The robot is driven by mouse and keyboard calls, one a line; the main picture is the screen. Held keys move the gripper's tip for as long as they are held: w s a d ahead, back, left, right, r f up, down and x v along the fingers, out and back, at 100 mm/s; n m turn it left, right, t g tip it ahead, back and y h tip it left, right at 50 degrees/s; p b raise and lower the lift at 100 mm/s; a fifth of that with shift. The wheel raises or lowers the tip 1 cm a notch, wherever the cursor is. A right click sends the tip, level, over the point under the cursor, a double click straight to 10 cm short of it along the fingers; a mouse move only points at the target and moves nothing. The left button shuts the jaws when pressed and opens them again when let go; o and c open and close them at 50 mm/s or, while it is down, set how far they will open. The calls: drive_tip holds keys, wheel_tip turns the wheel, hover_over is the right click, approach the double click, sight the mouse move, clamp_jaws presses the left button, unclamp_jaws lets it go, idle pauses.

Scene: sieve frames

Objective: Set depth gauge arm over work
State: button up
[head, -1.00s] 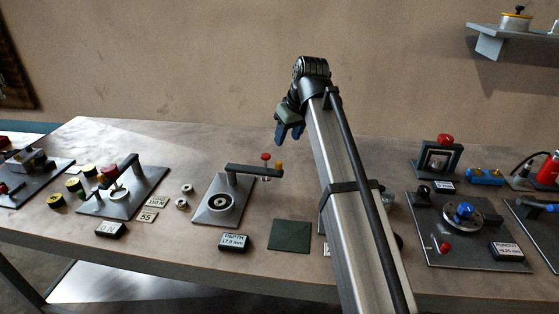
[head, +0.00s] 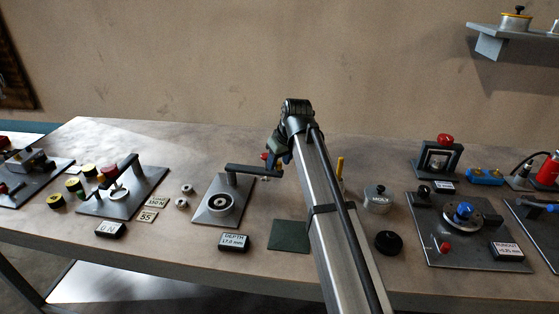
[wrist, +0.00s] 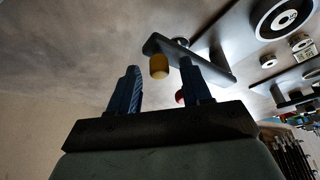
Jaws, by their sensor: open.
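The depth gauge has a grey base plate (head: 206,216), with a dark ringed round work (head: 220,203) on it. Its dark arm (head: 250,170) reaches right from a post at the back of the plate, so its end is off to the side of the work. A red knob (head: 264,156) shows at the arm's end. My gripper (head: 279,160) is open at that end and partly hides it. In the wrist view, a yellow knob (wrist: 159,66) under the arm (wrist: 190,58) appears between my open fingers (wrist: 160,80). Contact cannot be told.
A "DEPTH 17.0 mm" display (head: 234,242) stands in front of the gauge. A dark green mat (head: 289,236) lies right of it. Small metal rings (head: 184,197) lie left. A grey weight (head: 377,198) and black knob (head: 388,243) stand right of my arm.

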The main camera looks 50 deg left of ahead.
clamp_jaws()
idle(0.4)
